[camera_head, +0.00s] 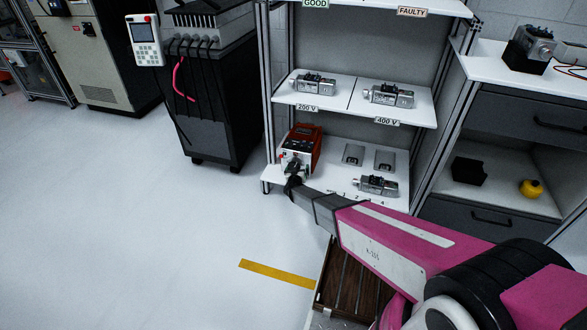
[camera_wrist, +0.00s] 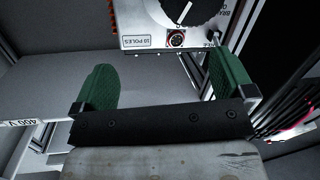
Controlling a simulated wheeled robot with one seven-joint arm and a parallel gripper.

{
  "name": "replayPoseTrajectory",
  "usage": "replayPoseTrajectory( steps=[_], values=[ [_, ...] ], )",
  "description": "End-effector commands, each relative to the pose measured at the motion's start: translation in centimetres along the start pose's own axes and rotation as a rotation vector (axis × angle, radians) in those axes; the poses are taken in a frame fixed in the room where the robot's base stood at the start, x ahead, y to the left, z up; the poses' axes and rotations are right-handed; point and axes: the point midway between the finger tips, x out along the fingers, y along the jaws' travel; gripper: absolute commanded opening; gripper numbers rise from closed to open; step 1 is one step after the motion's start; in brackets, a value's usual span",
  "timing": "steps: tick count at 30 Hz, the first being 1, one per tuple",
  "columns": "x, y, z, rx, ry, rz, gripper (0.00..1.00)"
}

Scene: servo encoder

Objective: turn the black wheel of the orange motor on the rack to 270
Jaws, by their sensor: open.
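The orange motor (camera_head: 304,141) stands on the lower shelf of the rack, at its left end, with its light front face towards the floor side. In the wrist view its pale front panel (camera_wrist: 140,25) fills the top, with the black wheel (camera_wrist: 190,8) cut off by the frame edge. A white pointer line on the wheel slants up to the right. My gripper (camera_wrist: 160,72) is open, its two green fingers apart and empty, below the wheel in the wrist view. In the head view my gripper (camera_head: 291,184) is just in front of the motor and covers part of its front.
Rack shelves (camera_head: 340,90) above hold several metal servo units. Another servo unit (camera_head: 377,185) lies right of the motor on the lower shelf. A black cabinet (camera_head: 215,110) stands left of the rack, and a brown pallet (camera_head: 350,285) lies below my arm. The floor at left is clear.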

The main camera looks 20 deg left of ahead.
Motion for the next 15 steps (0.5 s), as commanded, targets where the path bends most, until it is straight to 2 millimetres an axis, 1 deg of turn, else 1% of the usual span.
replayPoseTrajectory(
  steps=[1,3,6,11,15],
  values=[
    [0.2,-2.4,1.5,-0.017,0.022,0.036,1.0],
    [-0.3,-4.1,2.7,-0.042,0.048,0.093,1.0],
    [-1.1,-5.7,4.0,-0.068,0.072,0.154,1.0],
    [-1.7,-6.5,4.7,-0.087,0.086,0.2,1.0],
    [-1.2,-6.3,4.7,-0.088,0.087,0.204,1.0]
  ],
)
